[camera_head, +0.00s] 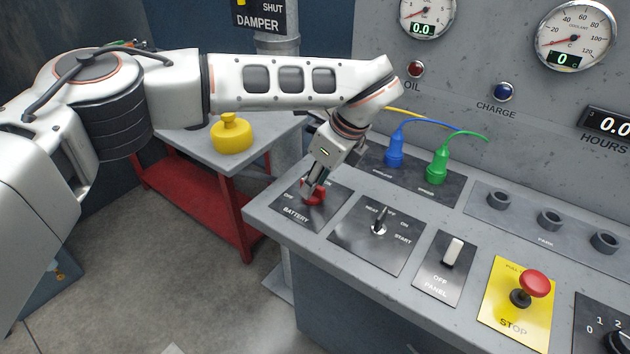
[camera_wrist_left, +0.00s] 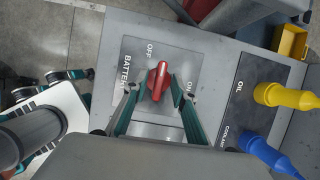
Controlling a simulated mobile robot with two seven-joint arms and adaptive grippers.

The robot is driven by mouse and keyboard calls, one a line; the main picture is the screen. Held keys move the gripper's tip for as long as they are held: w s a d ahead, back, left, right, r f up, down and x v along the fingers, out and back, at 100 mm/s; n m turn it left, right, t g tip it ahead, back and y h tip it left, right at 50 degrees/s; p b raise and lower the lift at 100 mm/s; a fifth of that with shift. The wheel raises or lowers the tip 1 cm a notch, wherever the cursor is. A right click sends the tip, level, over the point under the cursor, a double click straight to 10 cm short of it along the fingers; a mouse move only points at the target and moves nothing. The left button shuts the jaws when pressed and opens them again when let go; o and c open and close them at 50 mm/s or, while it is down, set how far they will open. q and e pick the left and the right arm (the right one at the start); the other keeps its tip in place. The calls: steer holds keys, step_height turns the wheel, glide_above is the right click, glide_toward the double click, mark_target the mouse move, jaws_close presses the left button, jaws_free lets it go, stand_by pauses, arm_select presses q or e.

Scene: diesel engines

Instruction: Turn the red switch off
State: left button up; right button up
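The red battery switch (camera_head: 313,196) sits on a dark plate marked OFF, ON and BATTERY at the console's left end. In the left wrist view the red switch (camera_wrist_left: 157,84) stands between the OFF and ON labels, its handle lengthwise to the picture's height. My left gripper (camera_head: 314,188) points down at it from above. In the wrist view the left gripper's (camera_wrist_left: 156,87) two teal fingers are spread, one on each side of the handle. Narrow gaps seem to show beside it; I cannot tell whether either finger touches.
Right of the battery plate are a key switch (camera_head: 379,227), a white panel switch (camera_head: 453,252) and a red stop button (camera_head: 535,284). Blue (camera_head: 394,152) and green (camera_head: 438,166) plugs with cables stand behind. A table (camera_head: 193,150) with a yellow object (camera_head: 231,136) stands left.

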arm_select(q)
steer(key=v, duration=0.7)
steer(key=shift+r, duration=0.25)
steer(key=shift+s, duration=0.1)
